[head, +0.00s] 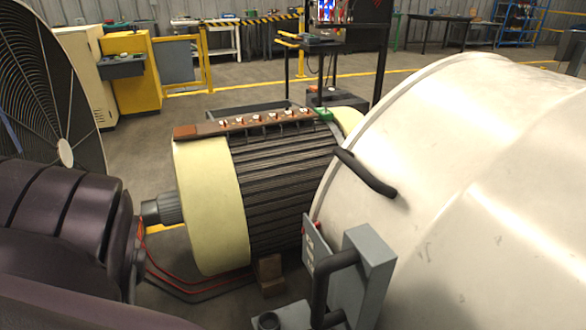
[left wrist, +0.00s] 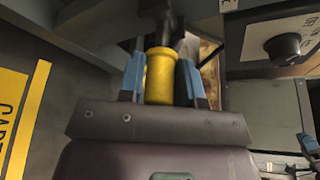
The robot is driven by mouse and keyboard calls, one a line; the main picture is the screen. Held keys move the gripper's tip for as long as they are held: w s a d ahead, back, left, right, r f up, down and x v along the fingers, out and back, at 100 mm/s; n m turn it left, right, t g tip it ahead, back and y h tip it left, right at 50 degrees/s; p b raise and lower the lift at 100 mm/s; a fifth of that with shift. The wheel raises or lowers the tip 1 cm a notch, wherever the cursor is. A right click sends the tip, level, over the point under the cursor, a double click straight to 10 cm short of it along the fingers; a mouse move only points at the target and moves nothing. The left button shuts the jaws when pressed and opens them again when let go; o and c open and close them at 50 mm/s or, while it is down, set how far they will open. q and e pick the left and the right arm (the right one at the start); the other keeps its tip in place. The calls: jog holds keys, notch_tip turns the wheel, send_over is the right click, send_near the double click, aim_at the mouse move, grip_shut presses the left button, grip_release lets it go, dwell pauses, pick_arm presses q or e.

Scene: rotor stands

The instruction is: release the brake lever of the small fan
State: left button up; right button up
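In the left wrist view a yellow cylindrical grip (left wrist: 160,76) sits on a dark rod. I take it for the brake lever's handle. My left gripper (left wrist: 159,78) has its two blue fingers on either side of this grip, with dark pads against it and no clear gap. The lever's base is hidden behind grey parts. In the head view a round fan with a black grille (head: 60,85) stands at the far left. I cannot tell whether it is the small fan. Neither gripper's fingertips show in the head view, and my left arm covers its lower left.
A ribbed motor with cream end cover (head: 210,205) stands in the middle. A large white casing (head: 470,190) fills the right. A grey box (head: 368,262) with a black handle is in front. The left wrist view shows a black dial (left wrist: 285,47) at right.

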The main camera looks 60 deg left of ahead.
pick_arm(q)
grip_shut()
